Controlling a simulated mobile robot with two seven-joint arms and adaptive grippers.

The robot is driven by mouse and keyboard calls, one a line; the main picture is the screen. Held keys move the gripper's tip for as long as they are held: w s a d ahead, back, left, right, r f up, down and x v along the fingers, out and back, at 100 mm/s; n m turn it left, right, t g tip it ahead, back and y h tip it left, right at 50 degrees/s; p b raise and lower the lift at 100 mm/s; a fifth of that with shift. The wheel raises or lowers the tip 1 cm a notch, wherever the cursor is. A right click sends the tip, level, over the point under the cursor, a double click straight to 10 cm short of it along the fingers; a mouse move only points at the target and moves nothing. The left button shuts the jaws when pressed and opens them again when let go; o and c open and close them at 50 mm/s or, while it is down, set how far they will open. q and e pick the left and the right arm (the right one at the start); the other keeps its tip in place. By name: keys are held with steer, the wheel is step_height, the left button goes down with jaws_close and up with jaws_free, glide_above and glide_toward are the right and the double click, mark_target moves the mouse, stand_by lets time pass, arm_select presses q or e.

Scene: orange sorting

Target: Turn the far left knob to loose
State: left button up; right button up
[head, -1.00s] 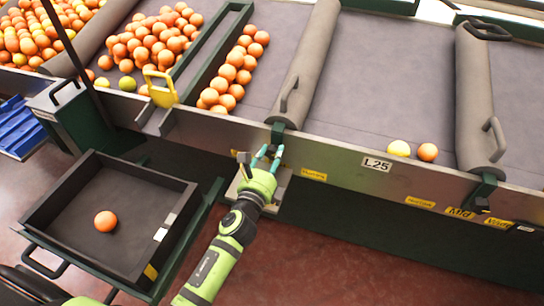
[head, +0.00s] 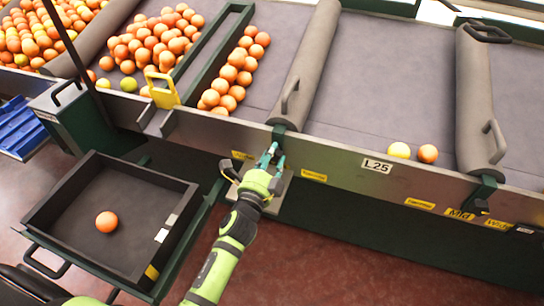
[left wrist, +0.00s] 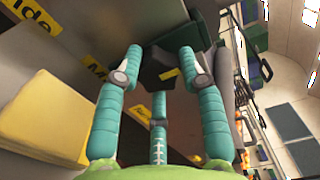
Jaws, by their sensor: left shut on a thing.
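A dark knob (left wrist: 165,68) with a small yellow mark sits between the teal fingers in the left wrist view. My left gripper (left wrist: 160,62) is shut on it, with fingers on both sides and a third finger below. In the head view my left gripper (head: 272,156) is at the metal side wall, just below a dark green bracket (head: 279,132) at the lower end of a grey divider. The fingers hide the knob there. I cannot tell the knob's setting. My right gripper is not in view.
The metal wall (head: 340,166) carries yellow labels and an L25 plate (head: 377,166). A black tray (head: 60,185) with one orange (head: 106,222) is at lower left. Oranges lie on the belts above.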

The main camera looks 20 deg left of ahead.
arm_select(q)
steer(key=shift+f, duration=0.1)
stand_by(0.5)
steer(key=o, duration=1.2)
steer(key=shift+c, duration=0.2)
steer(key=s, duration=1.2)
steer(key=shift+a, duration=0.2)
steer(key=shift+n, duration=0.3)
